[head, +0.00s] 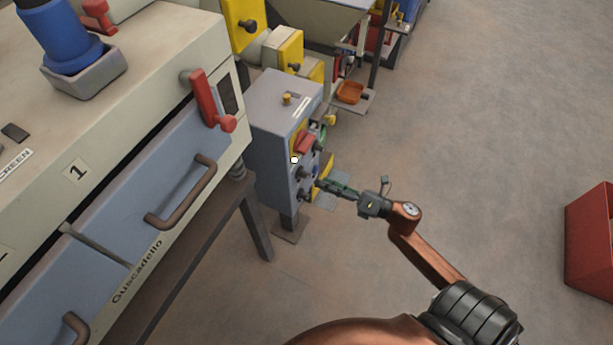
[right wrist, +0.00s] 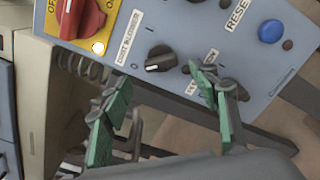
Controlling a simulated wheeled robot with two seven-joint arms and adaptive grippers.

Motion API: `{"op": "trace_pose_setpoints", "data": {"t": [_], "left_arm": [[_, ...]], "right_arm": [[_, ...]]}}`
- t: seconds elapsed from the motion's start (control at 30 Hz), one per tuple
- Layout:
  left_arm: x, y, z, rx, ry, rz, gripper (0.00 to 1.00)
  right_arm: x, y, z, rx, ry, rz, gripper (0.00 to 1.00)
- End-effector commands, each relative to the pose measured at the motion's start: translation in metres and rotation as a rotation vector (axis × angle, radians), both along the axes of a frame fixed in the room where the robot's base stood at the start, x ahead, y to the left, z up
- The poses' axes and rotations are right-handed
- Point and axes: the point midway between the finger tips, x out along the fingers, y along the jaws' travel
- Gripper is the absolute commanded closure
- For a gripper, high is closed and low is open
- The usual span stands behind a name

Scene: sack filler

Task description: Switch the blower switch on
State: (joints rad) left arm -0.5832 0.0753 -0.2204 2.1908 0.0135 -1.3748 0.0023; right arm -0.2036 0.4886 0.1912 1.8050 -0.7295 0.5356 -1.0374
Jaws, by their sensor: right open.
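The blue-grey control box (head: 272,125) stands beside the large machine in the head view. In the right wrist view its panel (right wrist: 232,65) is tilted. A black rotary knob (right wrist: 161,58) with a white pointer mark sits beside a label (right wrist: 129,37) that seems to read "DUST BLOWER"; its pointer is toward the left of the picture. My right gripper (right wrist: 165,110) is open and empty, with green fingers. It also shows in the head view (head: 324,185), close to the lower panel. The knob appears beyond the fingertips, in the gap between them. My left gripper is out of view.
A red rotary switch (right wrist: 82,17) on a yellow plate and a blue button (right wrist: 270,31) by a "RESET" label are on the same panel. The large machine (head: 185,150) with handles stands left. A red bin (head: 590,240) is far right; open floor lies between.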

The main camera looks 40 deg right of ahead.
Motion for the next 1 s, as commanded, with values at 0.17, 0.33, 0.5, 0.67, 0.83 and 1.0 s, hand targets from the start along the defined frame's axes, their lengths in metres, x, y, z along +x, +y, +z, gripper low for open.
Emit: {"op": "trace_pose_setpoints", "data": {"t": [0.17, 0.33, 0.5, 0.67, 0.83, 1.0], "left_arm": [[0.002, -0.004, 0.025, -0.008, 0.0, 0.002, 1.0], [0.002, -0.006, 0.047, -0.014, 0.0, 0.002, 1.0], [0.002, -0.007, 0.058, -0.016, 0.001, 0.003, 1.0], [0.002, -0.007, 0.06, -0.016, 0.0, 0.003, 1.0], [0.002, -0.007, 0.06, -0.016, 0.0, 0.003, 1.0], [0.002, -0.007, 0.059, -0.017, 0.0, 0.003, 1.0]], "right_arm": [[0.028, 0.011, -0.002, 0.001, 0.0, 0.001, 0.45], [0.047, 0.019, -0.003, 0.002, 0.003, -0.001, 0.45], [0.056, 0.023, -0.002, 0.003, 0.003, -0.003, 0.45], [0.058, 0.023, -0.001, 0.004, 0.004, -0.004, 0.45], [0.057, 0.023, -0.001, 0.004, 0.004, -0.004, 0.49], [0.057, 0.023, -0.001, 0.004, 0.004, -0.004, 0.61]]}}
